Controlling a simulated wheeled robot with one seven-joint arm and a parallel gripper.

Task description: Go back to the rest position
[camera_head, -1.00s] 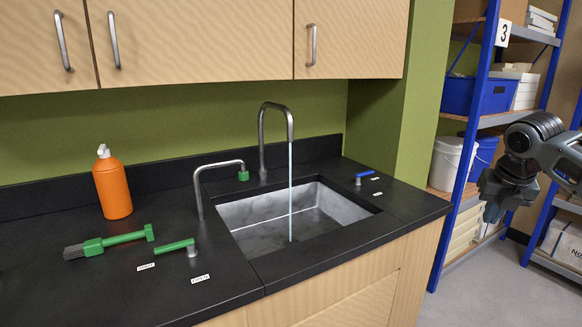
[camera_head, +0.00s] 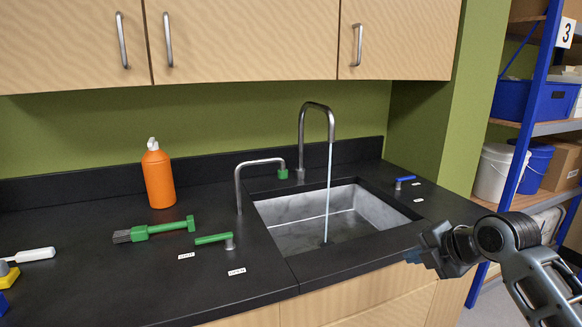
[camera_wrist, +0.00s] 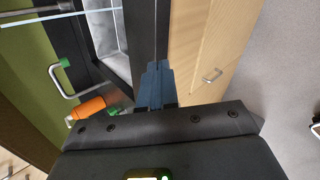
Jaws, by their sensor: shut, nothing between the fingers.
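My gripper (camera_head: 418,256) is at the right in the head view, beside the front right edge of the black counter (camera_head: 200,294). Its fingers look closed together and empty in the wrist view (camera_wrist: 156,80). The sink (camera_head: 290,237) lies to its left, with water running from the tall metal faucet (camera_head: 318,107). No rest position is marked in these views.
An orange bottle (camera_head: 158,178), a green-handled brush (camera_head: 150,231) and a green lever tap (camera_head: 214,239) are on the counter left of the sink. A blue lever tap (camera_head: 404,180) is behind the sink's right side. Blue-framed shelves (camera_head: 535,100) stand at the right.

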